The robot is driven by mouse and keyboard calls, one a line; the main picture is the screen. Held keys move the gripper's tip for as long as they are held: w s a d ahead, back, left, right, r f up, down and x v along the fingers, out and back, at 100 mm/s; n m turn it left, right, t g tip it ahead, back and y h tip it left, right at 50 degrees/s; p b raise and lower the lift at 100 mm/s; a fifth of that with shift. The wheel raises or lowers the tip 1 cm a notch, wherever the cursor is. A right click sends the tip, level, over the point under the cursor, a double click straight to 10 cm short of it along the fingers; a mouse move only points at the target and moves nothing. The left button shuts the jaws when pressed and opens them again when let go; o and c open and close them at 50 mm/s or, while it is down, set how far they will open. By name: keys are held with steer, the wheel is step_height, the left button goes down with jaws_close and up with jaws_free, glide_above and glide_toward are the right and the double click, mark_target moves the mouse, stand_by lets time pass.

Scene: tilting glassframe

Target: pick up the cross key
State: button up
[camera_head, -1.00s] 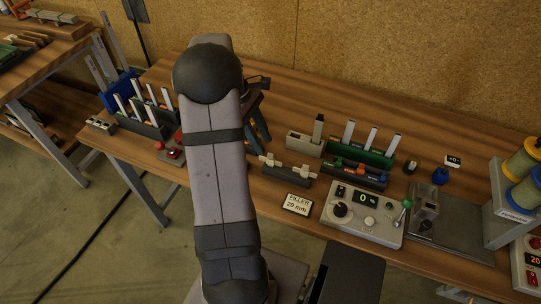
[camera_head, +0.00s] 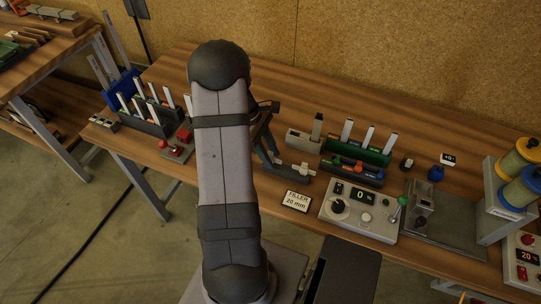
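A low dark grey rack (camera_head: 296,178) on the bench holds white cross-shaped pieces. One white piece (camera_head: 302,169) shows clearly at its right end; I take it for a cross key, but it is small. The rack's left end is hidden by my gripper and arm. My gripper (camera_head: 274,160) points down at that left end, partly behind my arm. I cannot see whether its fingers touch anything or are open or shut.
Right of the rack stand a control box (camera_head: 358,211) with a green-topped lever and a green holder (camera_head: 358,152) with white-topped sticks. A red device (camera_head: 178,145) is left of my arm.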

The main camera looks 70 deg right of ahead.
steer(key=shift+s+f, duration=0.1)
steer(key=shift+f, duration=0.1)
steer(key=shift+c, duration=0.5)
jaws_close()
steer(key=shift+r, duration=0.1)
